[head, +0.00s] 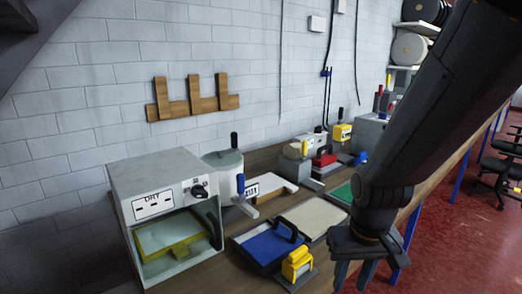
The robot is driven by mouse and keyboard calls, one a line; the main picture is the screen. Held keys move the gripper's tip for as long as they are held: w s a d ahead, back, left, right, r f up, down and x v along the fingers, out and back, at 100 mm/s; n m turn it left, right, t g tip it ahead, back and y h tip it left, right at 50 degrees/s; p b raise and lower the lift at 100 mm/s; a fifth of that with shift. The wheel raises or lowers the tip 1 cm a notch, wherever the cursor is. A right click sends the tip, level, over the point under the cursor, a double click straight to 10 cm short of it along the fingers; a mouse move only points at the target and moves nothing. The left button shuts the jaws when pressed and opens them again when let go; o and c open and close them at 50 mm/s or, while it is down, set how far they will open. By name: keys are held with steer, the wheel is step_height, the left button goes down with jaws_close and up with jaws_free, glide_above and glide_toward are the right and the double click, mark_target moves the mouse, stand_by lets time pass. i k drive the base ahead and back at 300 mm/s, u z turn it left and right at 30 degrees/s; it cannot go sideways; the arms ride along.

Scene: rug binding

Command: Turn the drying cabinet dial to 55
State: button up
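The drying cabinet (150,180) is a pale grey box on the bench at the left, with a "DRY" label on its front. Its dial (198,190) is a small dark knob at the upper right of the front face. The dial's numbers and setting are too small to read. A yellow frame with a pale panel (168,243) shows in the open lower front of the cabinet. My gripper (368,278) hangs at the lower right, well away from the dial. Its fingers are spread apart, and nothing shows between them.
A blue-topped tray (268,247), a yellow block (297,263) and a beige tray (313,217) lie on the bench right of the cabinet. A white canister with a dark handle (224,165) stands beside it. The red floor (450,240) is open at right, with a black chair (503,170).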

mark_target(197, 191)
steer(key=u, duration=1.75)
steer(key=k, duration=0.9)
steer(key=u, duration=0.1)
